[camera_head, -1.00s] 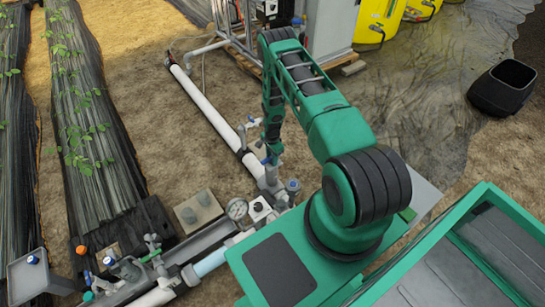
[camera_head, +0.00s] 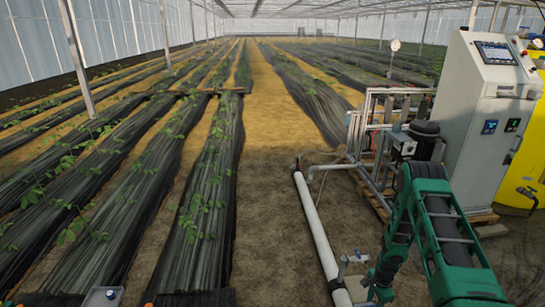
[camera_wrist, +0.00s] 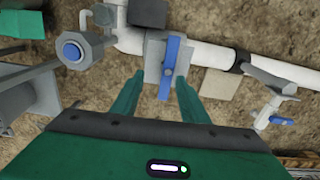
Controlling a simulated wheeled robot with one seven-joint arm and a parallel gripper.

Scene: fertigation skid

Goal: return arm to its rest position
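My arm (camera_head: 440,225) is green with black bands and reaches down at the lower right of the head view. My gripper (camera_wrist: 160,80) shows in the wrist view with its two green fingers apart. A blue-handled valve (camera_wrist: 170,58) on the white pipe lies in line with the gap between the fingertips. The fingers do not press on its handle from either side; how far the handle reaches between them I cannot tell. The gripper holds nothing that I can see. In the head view the fingers are not clearly visible.
A white pipe (camera_head: 315,230) runs along the soil beside my arm. A pump frame (camera_head: 375,150) and a grey control cabinet (camera_head: 490,110) stand behind the arm. Crop rows under black film (camera_head: 200,220) lie left. Another blue-topped fitting (camera_wrist: 75,50) and a small valve (camera_wrist: 275,115) flank the gripper.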

